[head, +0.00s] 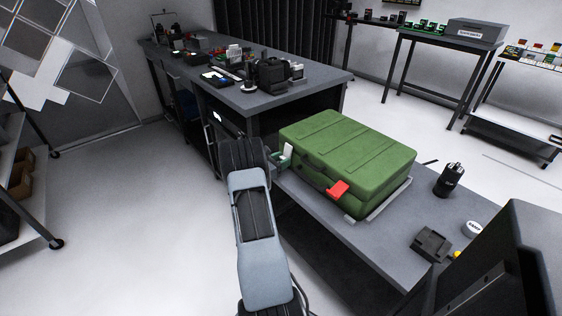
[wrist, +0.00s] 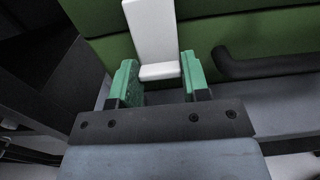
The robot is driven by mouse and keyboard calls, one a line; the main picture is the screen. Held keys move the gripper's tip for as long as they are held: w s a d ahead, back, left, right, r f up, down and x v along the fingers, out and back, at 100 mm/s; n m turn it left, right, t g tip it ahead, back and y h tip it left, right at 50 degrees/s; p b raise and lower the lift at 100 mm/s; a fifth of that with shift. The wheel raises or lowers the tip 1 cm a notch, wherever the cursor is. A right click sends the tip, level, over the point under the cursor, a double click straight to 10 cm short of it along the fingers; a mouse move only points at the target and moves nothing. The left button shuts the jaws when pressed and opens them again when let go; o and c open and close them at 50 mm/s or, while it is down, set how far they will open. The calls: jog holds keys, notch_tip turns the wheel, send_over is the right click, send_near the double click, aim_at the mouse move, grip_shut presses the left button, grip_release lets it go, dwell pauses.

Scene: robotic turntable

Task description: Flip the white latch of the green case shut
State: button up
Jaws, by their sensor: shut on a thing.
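The closed green case (head: 345,150) lies flat on the grey table. Its white latch (head: 288,151) is at the left end of the near side. In the wrist view the white latch (wrist: 153,35) stands as a tall plate against the green case, with a lip at its lower end. My gripper (head: 280,159) is at that corner, its green fingers (wrist: 158,75) on either side of the lip, shut on the latch. A red latch (head: 338,190) sticks out from the near side, farther right. Whether the white latch is fastened cannot be told.
A black handle (wrist: 265,62) is right of my fingers on the case. A black cylinder (head: 450,179) and a dark block (head: 431,244) stand on the table to the right. A cluttered workbench (head: 320,83) is behind.

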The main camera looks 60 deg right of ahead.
jog(key=shift+d+f+g+h+b, duration=0.35)
jog(key=shift+f+h+b, duration=0.3)
jog(key=shift+b, duration=0.6)
jog(key=shift+s+d+r+h+b, duration=0.15)
jog(key=shift+d+r+h+b, duration=0.1)
jog(key=shift+h+b, duration=0.35)
jog(key=shift+r, duration=0.1)
jog(key=o, duration=0.9)
jog(key=p+v, duration=0.1)
jog(key=v, duration=1.3)
jog(key=shift+d+p, duration=0.1)
jog(key=shift+p, duration=0.2)
